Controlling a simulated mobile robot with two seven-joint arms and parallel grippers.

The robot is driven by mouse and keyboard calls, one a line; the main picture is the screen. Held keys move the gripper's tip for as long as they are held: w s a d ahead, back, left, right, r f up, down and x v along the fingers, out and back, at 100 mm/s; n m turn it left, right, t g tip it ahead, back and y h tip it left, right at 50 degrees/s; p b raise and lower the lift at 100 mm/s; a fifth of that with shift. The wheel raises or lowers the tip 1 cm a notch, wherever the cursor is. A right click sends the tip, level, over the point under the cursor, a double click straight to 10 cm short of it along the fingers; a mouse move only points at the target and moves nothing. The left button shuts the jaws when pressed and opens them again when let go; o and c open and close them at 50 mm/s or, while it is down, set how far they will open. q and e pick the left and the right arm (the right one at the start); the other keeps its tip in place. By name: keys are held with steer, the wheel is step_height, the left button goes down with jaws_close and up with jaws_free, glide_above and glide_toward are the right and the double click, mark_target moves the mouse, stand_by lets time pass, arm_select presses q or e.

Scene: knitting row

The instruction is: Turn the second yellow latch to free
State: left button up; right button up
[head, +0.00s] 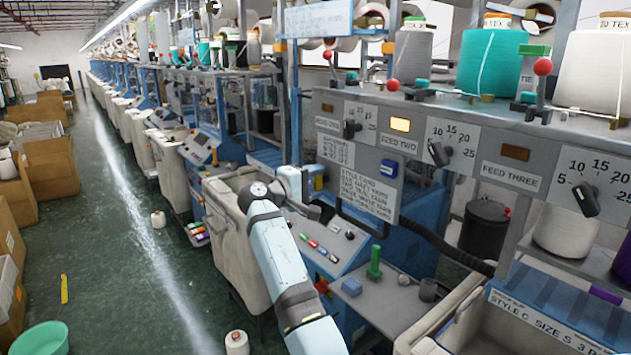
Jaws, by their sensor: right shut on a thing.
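My right arm rises from the bottom centre and bends at its wrist by the near machine's left end. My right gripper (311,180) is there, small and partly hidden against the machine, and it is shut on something. A small yellow piece (319,183) shows right at its tip. It looks like a yellow latch, but its turn position is too small to read. My left gripper is not in view. No other yellow latch can be made out clearly.
The grey panel (378,148) with dials and an amber lamp (400,124) stands right of the gripper. Yarn cones (490,60) stand on the shelf above. The green aisle floor (130,250) at left is mostly clear.

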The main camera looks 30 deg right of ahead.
steer(key=o, duration=0.9)
steer(key=shift+d, duration=0.1)
steer(key=shift+a+f, duration=0.1)
steer(key=shift+a, duration=0.25)
steer(key=a+b, duration=0.1)
steer(key=a, duration=0.3)
steer(key=a+b, duration=0.2)
steer(key=a, duration=0.2)
steer(key=s+a+b, duration=0.1)
steer(key=a, duration=0.4)
steer(key=shift+a, duration=0.1)
